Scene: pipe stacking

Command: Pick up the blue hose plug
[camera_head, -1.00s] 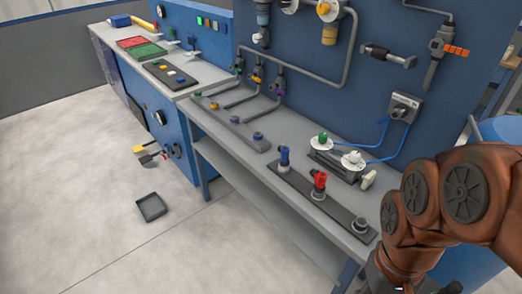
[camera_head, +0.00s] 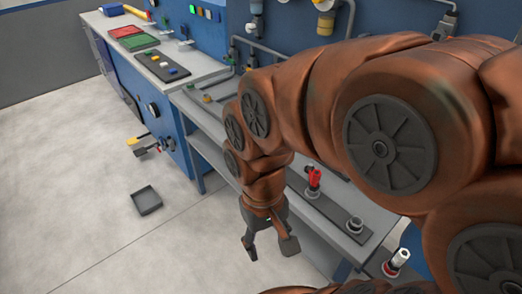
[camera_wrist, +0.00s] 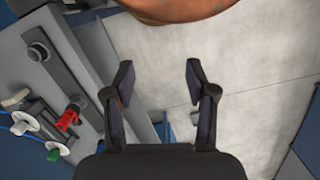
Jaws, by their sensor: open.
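The blue hose plug is not visible now; my arm covers its place on the dark strip (camera_head: 334,213) in the head view, and I cannot make it out in the wrist view. The red plug (camera_head: 313,180) stands on that strip, and it also shows at the left of the wrist view (camera_wrist: 68,119). My gripper (camera_head: 270,244) is open and empty. It points down in front of the bench's front edge, over the floor. In the wrist view its fingers (camera_wrist: 159,76) are wide apart with only floor between them.
The grey bench (camera_head: 375,222) runs beneath and behind my arm. An empty round socket (camera_head: 354,225) sits at the strip's near end. A green plug (camera_wrist: 53,155) lies beyond the red one. A small dark tray (camera_head: 147,200) is on the open floor at left.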

